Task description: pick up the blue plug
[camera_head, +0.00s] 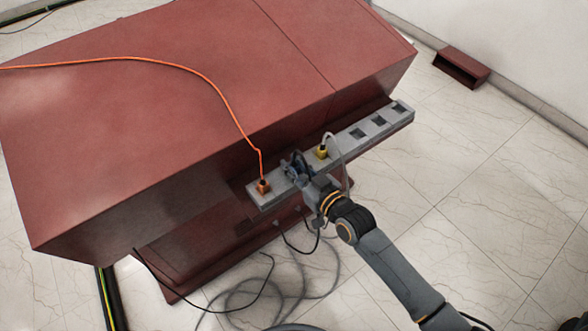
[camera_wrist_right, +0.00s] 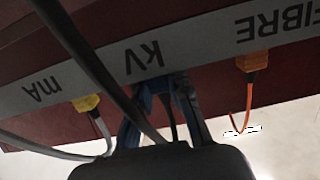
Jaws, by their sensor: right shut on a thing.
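The blue plug (camera_wrist_right: 158,85) sits at the grey socket strip (camera_wrist_right: 205,52), by the mark "kV", in the right wrist view. My right gripper (camera_wrist_right: 165,104) has its two fingers on either side of the plug and is shut on it. In the head view the right gripper (camera_head: 297,168) reaches the strip between the orange and yellow plugs and mostly hides the blue plug. I cannot tell whether the plug is still fully seated. My left gripper is in neither view.
The orange plug (camera_head: 263,186) with its orange cable is left of my gripper, and the yellow plug (camera_head: 322,151) is close on the right. Empty sockets (camera_head: 378,121) lie further right. The red cabinet (camera_head: 180,90) stands behind. Dark cables (camera_head: 262,290) lie on the floor.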

